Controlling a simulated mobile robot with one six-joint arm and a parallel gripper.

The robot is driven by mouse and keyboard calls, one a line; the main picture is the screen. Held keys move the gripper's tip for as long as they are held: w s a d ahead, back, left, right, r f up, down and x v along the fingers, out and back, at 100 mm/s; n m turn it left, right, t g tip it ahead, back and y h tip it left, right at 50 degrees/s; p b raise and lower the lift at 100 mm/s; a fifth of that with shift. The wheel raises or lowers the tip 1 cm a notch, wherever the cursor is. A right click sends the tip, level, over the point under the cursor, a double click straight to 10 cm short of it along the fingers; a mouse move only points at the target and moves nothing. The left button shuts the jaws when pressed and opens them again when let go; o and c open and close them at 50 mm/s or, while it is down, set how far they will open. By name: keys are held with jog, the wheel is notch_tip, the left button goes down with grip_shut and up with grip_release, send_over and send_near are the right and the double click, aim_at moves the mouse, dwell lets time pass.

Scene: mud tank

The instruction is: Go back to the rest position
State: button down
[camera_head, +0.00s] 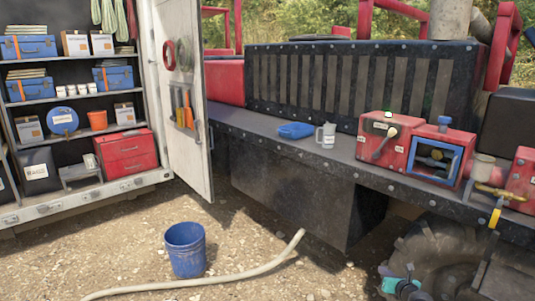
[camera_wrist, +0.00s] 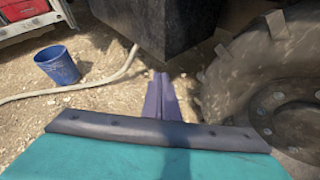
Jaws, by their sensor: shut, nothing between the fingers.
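My gripper (camera_wrist: 162,84) shows in the wrist view as two purple fingers side by side, shut with nothing between them. It hangs in free air over the gravel, between the dark box under the truck deck (camera_wrist: 165,25) and the big tyre (camera_wrist: 235,80). In the head view a teal and dark part of my arm shows at the bottom right, in front of the tyre; the fingers are hard to make out there. No object is held.
A blue bucket (camera_head: 186,249) stands on the gravel beside a pale hose (camera_head: 215,281). The truck deck (camera_head: 260,136) carries a blue cloth (camera_head: 296,130), a grey jug (camera_head: 326,135) and red valve units (camera_head: 389,141). An open cabinet door (camera_head: 183,110) stands left.

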jog(key=s+a+f+n+g+y+b, duration=0.1)
jog(key=s+a+f+n+g+y, duration=0.35)
jog(key=a+f, duration=0.85)
jog(key=s+a+f+n+g+y, duration=0.15)
jog(key=s+a+f+n, duration=0.65)
jog(key=a, duration=0.8)
jog(key=s+a+f+n+g, duration=0.4)
jog(key=s+a+f, duration=0.3)
jog(key=s, duration=0.1)
jog(key=s+a+f+n+g+h, duration=0.1)
jog(key=s+f+n+g, duration=0.2)
jog(key=s, duration=0.4)
jog(key=s+a+f+n+g+h, duration=0.1)
jog(key=s+a+f+n, duration=0.15)
jog(key=s+n, duration=0.4)
jog(key=s+d+n+g+h, duration=0.2)
jog(key=s+d+n, duration=0.2)
jog(key=s+n, duration=0.2)
jog(key=s+d+n+g+h, duration=0.2)
jog(key=s+d+n, duration=0.3)
jog(key=s, duration=0.3)
jog(key=shift+s+r+n+g+b, duration=0.25)
jog(key=shift+s+n+g+b, duration=0.15)
jog(key=shift+n+g, duration=0.2)
